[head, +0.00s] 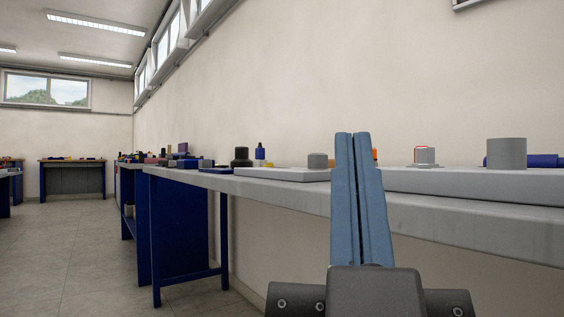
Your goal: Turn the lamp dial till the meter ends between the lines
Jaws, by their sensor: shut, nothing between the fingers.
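My gripper (354,136) stands upright in the right half of the head view, its two blue fingers together and empty. It is in front of the workbench, and its fingers hide part of the bench top. A short grey knob (317,160) sits on a thin light plate left of the fingers. A grey knob with a red edge (425,156) and a larger grey cylinder (506,153) stand right of the fingers on a light panel (460,183). I cannot tell which is the lamp dial. The meter and its lines cannot be made out.
The grey workbench (470,219) runs along the wall, with blue legs. A dark bottle (241,157), a blue bottle (260,153) and a blue cylinder (544,160) stand or lie on it. More benches are at the far left. The floor at left is clear.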

